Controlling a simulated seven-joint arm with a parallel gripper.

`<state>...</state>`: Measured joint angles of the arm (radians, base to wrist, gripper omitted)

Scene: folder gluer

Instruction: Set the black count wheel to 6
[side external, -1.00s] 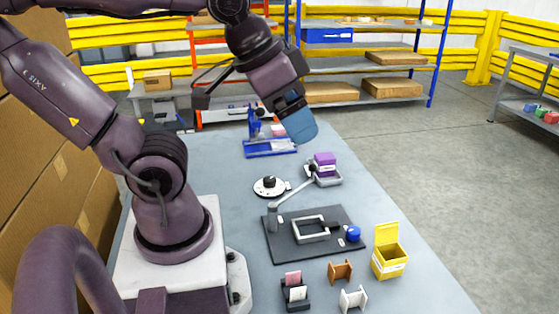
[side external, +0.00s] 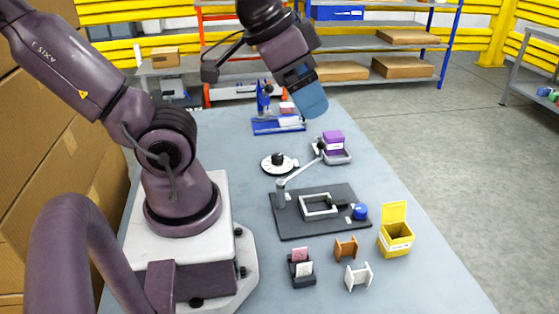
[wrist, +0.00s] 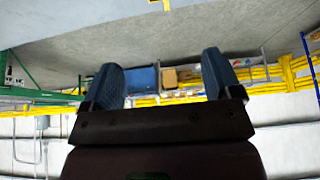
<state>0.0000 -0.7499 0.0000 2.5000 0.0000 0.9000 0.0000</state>
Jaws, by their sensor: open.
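The count wheel is a white disc (side external: 271,167) with a black knob (side external: 277,158) at its middle. It lies flat on the grey table behind the black plate, and its marks are too small to read. My gripper (side external: 312,103) is in the air above and to the right of the wheel, well apart from it. In the wrist view my gripper (wrist: 165,75) shows two blue fingers spread apart with nothing between them. The wheel is not in the wrist view, which looks out across the room.
The black plate (side external: 337,228) carries a grey frame, a lever and a blue knob (side external: 360,211). A purple block (side external: 333,142) sits in a grey tray behind it. A blue fixture (side external: 278,125) stands at the back. A yellow box (side external: 396,236) and small holders (side external: 301,272) are in front.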

